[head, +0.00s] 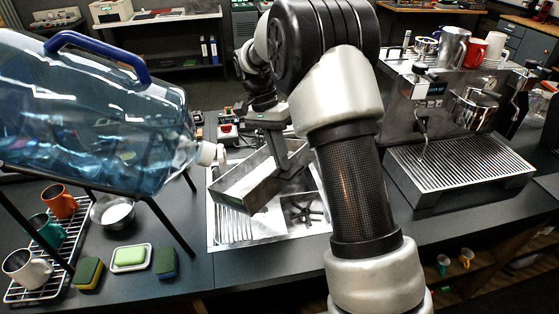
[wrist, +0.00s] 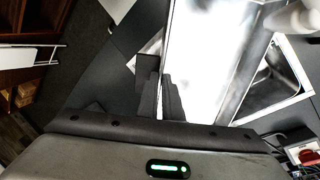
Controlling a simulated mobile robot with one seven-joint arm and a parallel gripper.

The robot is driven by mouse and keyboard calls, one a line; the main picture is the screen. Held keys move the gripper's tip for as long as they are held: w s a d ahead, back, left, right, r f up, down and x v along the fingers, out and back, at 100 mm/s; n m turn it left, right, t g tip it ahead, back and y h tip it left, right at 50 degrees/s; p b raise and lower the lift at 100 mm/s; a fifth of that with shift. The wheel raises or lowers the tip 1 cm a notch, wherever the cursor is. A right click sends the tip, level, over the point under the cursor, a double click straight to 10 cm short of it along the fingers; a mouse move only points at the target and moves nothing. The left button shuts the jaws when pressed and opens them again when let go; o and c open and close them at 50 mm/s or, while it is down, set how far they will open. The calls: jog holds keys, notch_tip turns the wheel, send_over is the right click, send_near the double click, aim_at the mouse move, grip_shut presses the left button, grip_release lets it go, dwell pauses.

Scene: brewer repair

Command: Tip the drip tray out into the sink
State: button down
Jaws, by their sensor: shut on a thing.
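The drip tray (head: 268,190) is a long grey metal box, held above the sink (head: 240,231) in the head view. It looks tilted, its left end lower than its right; its inside is only partly seen, so I cannot tell whether liquid is in it. My gripper (head: 283,150) is shut on the tray's right part, the contact partly hidden by my arm. In the wrist view the dark fingers (wrist: 160,97) are against the edge of the tray (wrist: 206,55), which is washed out by glare. The sink's basin (wrist: 268,88) shows beside it.
A large blue water jug (head: 90,115) on a dark stand is close at the left, its white cap near the tray. Mugs on a rack (head: 40,275), a bowl (head: 113,212) and sponges (head: 166,262) lie below it. The espresso machine (head: 440,110) stands at right.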

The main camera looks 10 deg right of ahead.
aim_at(291, 171)
jog(key=shift+s+d+f+t+y+b, duration=0.55)
jog(key=shift+t+b, duration=0.15)
jog(key=shift+b, duration=1.65)
jog(key=f+b, duration=0.1)
jog(key=b, duration=0.1)
jog(key=s+f+t+y+b, duration=0.1)
jog(key=b, duration=0.1)
jog(key=d+f+b, duration=0.1)
jog(key=b, duration=0.1)
jog(key=shift+s+t, duration=0.15)
jog(key=shift+t, duration=0.15)
jog(key=shift+f+y+b, duration=0.1)
jog(key=shift+y+b, duration=0.15)
jog(key=shift+b, duration=0.05)
